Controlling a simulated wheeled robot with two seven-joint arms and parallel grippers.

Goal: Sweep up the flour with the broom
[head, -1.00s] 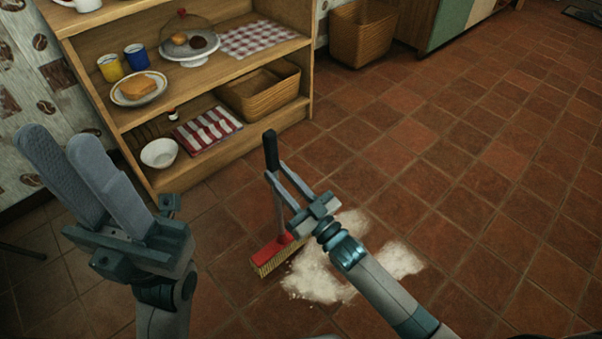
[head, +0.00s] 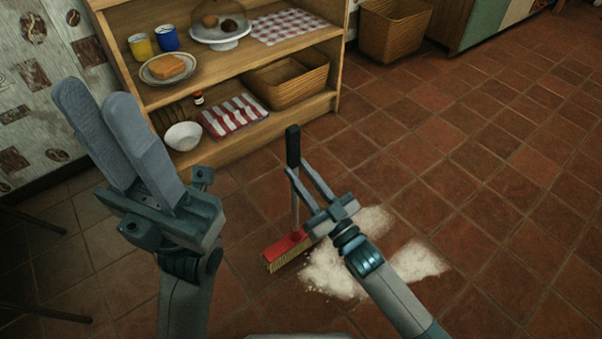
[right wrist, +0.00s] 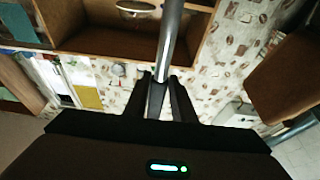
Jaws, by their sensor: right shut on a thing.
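The broom has a black-tipped grey handle and a red head (head: 287,246) with pale bristles, low at the floor. My right gripper (head: 301,170) is shut on the upper handle, just below the black grip. In the right wrist view, the grey handle (right wrist: 172,35) runs up from between the dark fingers (right wrist: 160,92). White flour (head: 334,268) lies in uneven patches on the tiles, right of the broom head and partly hidden by my right arm. My left gripper (head: 98,98) is raised at the left, empty, its two fingers apart at the tips.
A wooden shelf unit (head: 290,118) stands behind the broom, holding mugs, a bread plate, a cake dome, a white bowl (head: 183,136), a striped cloth and a basket. Another basket (head: 394,30) stands farther back. The tiled floor (head: 480,190) at right is clear.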

